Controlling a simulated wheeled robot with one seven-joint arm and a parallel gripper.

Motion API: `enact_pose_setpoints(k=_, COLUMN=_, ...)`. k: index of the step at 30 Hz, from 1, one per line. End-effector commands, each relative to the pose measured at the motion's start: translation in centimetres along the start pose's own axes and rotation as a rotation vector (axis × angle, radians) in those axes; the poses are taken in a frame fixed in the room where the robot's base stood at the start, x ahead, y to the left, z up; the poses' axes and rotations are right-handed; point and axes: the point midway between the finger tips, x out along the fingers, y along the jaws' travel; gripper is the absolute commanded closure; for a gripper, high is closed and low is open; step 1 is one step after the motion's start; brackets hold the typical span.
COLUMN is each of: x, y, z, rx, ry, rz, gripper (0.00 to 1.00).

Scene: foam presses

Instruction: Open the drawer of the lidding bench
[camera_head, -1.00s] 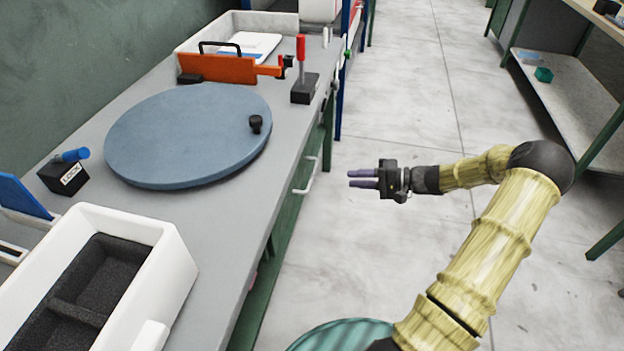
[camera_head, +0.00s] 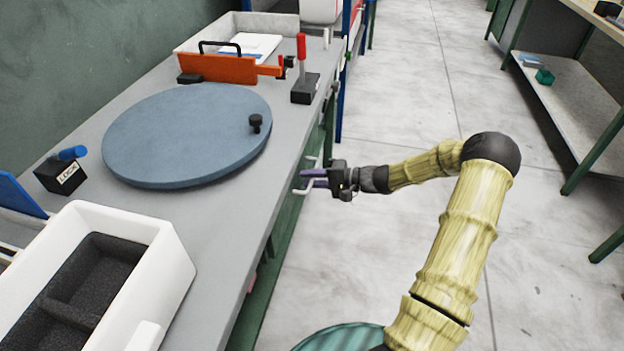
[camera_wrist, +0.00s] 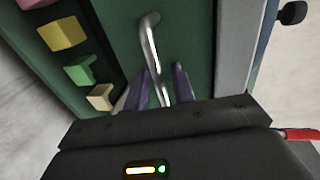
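The lidding bench (camera_head: 225,215) has a grey top and runs along the left in the head view. A pale bar handle (camera_head: 304,191) sticks out from its right side, below the top's edge. My gripper (camera_head: 312,178) is at this handle, its purple fingers pointing left toward the bench. In the wrist view the silver handle (camera_wrist: 151,42) stands out from a green front (camera_wrist: 190,35). Its bar runs between the two fingers of my gripper (camera_wrist: 159,85), which are apart with a gap visible around the bar. The drawer's inside is not visible.
On the bench are a round blue disc (camera_head: 185,135), a white foam-lined box (camera_head: 165,255), a LOCK block (camera_head: 60,175) and an orange clamp piece (camera_head: 220,68). Several coloured blocks (camera_wrist: 62,33) show beside the green front. The floor (camera_head: 420,110) right of the bench is open.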

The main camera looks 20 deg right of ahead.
Motion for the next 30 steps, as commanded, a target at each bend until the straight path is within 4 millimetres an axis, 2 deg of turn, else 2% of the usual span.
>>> enact_pose_setpoints(k=4, x=0.0, y=0.0, z=0.0, rx=0.0, ry=0.0, rz=0.0, gripper=0.77)
enact_pose_setpoints(k=7, x=0.0, y=0.0, z=0.0, rx=0.0, ry=0.0, rz=0.0, gripper=0.96)
enact_pose_setpoints(k=8, x=0.0, y=0.0, z=0.0, rx=0.0, ry=0.0, rz=0.0, gripper=1.0)
enact_pose_setpoints(k=20, x=-0.6, y=0.1, z=0.0, rx=0.0, ry=0.0, rz=0.0, gripper=1.0)
enact_pose_setpoints(k=26, x=-2.7, y=0.5, z=-0.1, rx=0.0, ry=0.002, rz=0.001, gripper=1.0)
enact_pose_setpoints(k=30, x=-5.3, y=1.0, z=-0.1, rx=0.002, ry=0.005, rz=0.001, gripper=1.0)
